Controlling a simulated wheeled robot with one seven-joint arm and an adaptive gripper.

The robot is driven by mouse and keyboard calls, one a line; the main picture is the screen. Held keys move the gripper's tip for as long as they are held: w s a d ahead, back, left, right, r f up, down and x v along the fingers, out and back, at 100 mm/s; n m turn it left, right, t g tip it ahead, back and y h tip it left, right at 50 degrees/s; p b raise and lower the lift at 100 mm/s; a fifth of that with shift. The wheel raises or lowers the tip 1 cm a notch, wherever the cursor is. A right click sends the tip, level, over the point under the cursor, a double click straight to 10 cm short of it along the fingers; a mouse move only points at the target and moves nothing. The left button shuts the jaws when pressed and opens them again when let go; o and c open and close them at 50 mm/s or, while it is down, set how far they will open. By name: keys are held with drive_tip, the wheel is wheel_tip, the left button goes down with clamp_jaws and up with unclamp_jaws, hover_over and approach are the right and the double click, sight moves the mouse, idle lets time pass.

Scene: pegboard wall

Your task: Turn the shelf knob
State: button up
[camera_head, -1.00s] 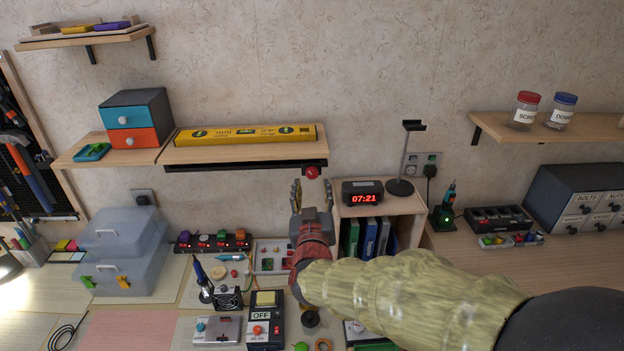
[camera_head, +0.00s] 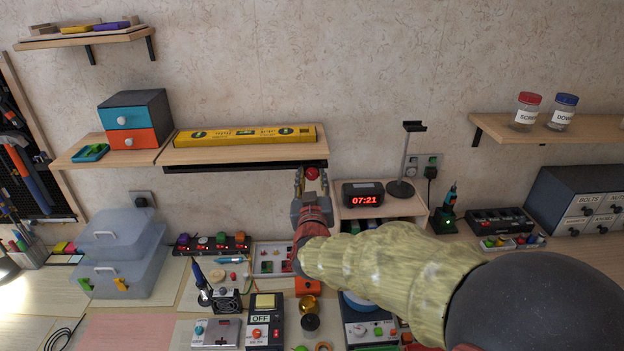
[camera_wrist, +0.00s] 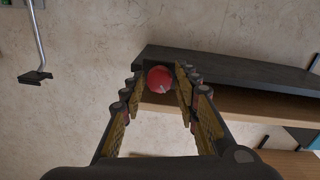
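The shelf knob (camera_head: 312,173) is a small round red knob at the right end of the black bar (camera_head: 240,167) under the middle wooden shelf (camera_head: 240,153). In the wrist view, the red knob (camera_wrist: 159,79) sits between my two fingertips, with the dark bar (camera_wrist: 235,70) behind and to its right. My gripper (camera_head: 312,181) is just below the knob, pointing up at it. It also shows in the wrist view (camera_wrist: 161,86), with its fingers spread to either side of the knob. I cannot tell whether either finger touches it.
A yellow spirit level (camera_head: 246,135) lies on the shelf. A clock (camera_head: 363,194) and a headphone stand (camera_head: 405,165) stand on a wooden cubby right of my gripper. The desk below holds an OFF switch box (camera_head: 265,318) and several small devices.

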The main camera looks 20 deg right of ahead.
drive_tip(key=c, duration=0.6)
clamp_jaws()
drive_tip(key=shift+m+b, duration=0.3)
drive_tip(key=m+b, duration=0.2)
drive_tip(key=m, duration=0.1)
drive_tip(key=shift+f+b, duration=0.1)
drive_tip(key=shift+b, duration=0.2)
drive_tip(key=shift+m+b, duration=1.3)
drive_tip(key=shift+m, duration=0.6)
drive_tip(key=o, duration=0.9)
unclamp_jaws()
drive_tip(key=shift+o, duration=0.5)
drive_tip(key=shift+r, duration=0.2)
